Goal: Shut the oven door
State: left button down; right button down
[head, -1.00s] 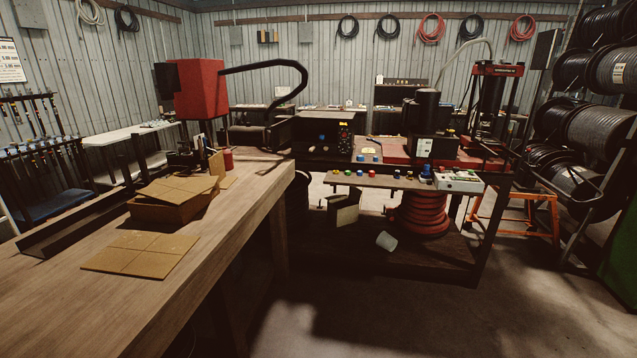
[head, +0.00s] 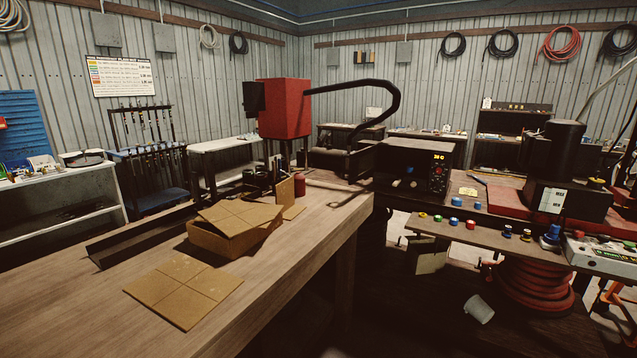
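The oven (head: 440,172) is a dark box with a lit display and knobs on its right front. It stands at the right of the long wooden bench, beyond its far corner. Its dark front shows small pale and blue shapes, inside or reflected. I cannot make out the door's edge or tell how far open it is. Neither of my grippers is in view.
The wooden bench (head: 310,212) holds a cardboard box (head: 235,240) and a flat cardboard sheet (head: 183,291). A thick black hose arches from a red box (head: 285,108) toward the oven. Coloured caps line a shelf (head: 480,240) at right. A white cup (head: 479,309) lies below.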

aim_at(361, 162)
jog(key=i+l+u, duration=0.3)
jog(key=u, duration=0.15)
jog(key=i+l+u, duration=0.3)
jog(key=l+u, duration=0.15)
jog(key=i+l+u, duration=0.15)
jog(key=l, duration=0.15)
jog(key=i+l+u, duration=0.2)
jog(key=l, duration=0.15)
jog(key=k, duration=0.1)
